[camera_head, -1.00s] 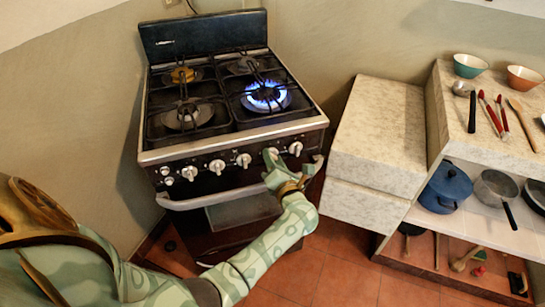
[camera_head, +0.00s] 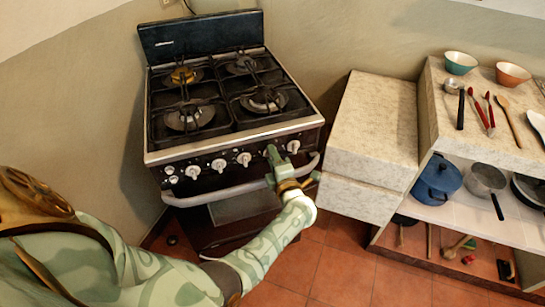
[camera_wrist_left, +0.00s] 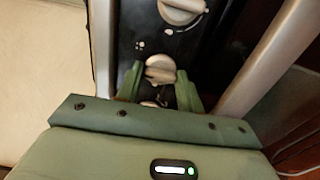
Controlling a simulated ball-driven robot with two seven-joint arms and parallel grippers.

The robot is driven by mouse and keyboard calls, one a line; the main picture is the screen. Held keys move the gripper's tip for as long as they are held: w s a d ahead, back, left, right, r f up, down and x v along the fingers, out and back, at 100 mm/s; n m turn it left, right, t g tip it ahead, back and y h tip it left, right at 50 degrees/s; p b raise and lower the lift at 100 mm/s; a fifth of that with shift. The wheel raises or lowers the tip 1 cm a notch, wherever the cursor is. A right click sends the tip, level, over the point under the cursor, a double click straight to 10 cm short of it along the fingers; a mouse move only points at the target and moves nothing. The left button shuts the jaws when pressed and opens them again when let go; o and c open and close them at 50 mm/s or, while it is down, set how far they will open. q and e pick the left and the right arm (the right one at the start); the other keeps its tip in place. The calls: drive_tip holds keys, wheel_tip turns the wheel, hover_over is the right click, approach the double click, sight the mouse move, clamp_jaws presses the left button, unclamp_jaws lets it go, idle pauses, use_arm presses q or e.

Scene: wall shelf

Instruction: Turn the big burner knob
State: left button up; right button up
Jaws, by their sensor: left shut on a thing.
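The stove's front panel (camera_head: 207,170) carries a row of light knobs, including one in the middle (camera_head: 244,159) and one at the right end (camera_head: 293,146). My left gripper (camera_head: 273,155) is at the panel between these two and hides the knob there. In the left wrist view, a light knob (camera_wrist_left: 160,67) sits between my left fingers (camera_wrist_left: 158,86), which are shut on it. Another knob (camera_wrist_left: 182,9) shows beyond it. The front right burner (camera_head: 265,99) shows no flame. My right gripper is not in view.
The oven handle bar (camera_head: 230,188) runs just below the knobs, close to my left gripper. A pale stone counter block (camera_head: 372,125) stands right of the stove. Shelves at the right hold a blue pot (camera_head: 438,180), pans, bowls and utensils.

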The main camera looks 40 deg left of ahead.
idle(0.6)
use_arm(q)
drive_tip(key=o, duration=1)
